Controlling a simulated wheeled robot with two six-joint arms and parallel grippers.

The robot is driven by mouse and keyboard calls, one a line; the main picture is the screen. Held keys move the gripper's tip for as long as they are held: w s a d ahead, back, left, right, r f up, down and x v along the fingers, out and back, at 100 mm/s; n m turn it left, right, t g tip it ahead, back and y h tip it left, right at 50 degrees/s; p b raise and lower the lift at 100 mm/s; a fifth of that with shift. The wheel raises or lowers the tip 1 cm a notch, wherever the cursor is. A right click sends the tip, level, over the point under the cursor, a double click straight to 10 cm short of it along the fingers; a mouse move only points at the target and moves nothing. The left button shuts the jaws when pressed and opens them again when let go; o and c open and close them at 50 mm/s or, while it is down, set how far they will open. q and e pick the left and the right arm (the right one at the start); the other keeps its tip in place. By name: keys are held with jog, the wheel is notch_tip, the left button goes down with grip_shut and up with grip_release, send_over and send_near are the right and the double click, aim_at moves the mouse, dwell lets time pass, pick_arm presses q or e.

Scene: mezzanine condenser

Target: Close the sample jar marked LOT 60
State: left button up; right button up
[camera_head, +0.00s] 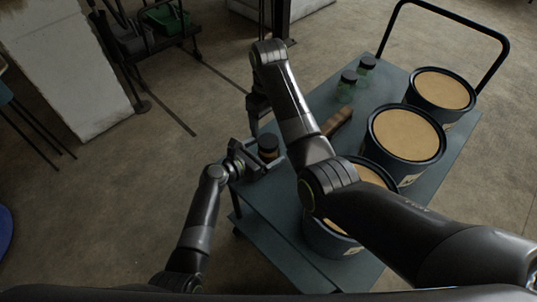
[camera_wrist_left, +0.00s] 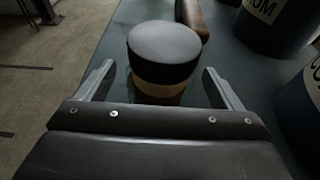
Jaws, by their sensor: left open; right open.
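A small jar with a wide black lid (camera_head: 269,141) and an amber-brown body stands at the cart's left edge. In the left wrist view its lid (camera_wrist_left: 165,42) sits on top of the body (camera_wrist_left: 158,91); I cannot tell whether it is tight. No lot marking is readable. My left gripper (camera_head: 262,158) is open, with one finger on either side of the jar, seemingly apart from it. It also shows in the left wrist view (camera_wrist_left: 160,72). My right gripper (camera_head: 258,108) is open and points down, just beyond the jar.
The blue-grey cart (camera_head: 278,236) carries two greenish jars with dark lids, one nearer (camera_head: 346,87) and one farther (camera_head: 366,71). A brown cylinder (camera_head: 339,121) lies beyond my right forearm. Several large dark tubs (camera_head: 405,137) with tan tops fill the right side.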

pick_arm(q)
jog(key=p+v, duration=0.2)
jog(key=v, duration=1.5)
jog(key=shift+s+a+r, duration=0.1)
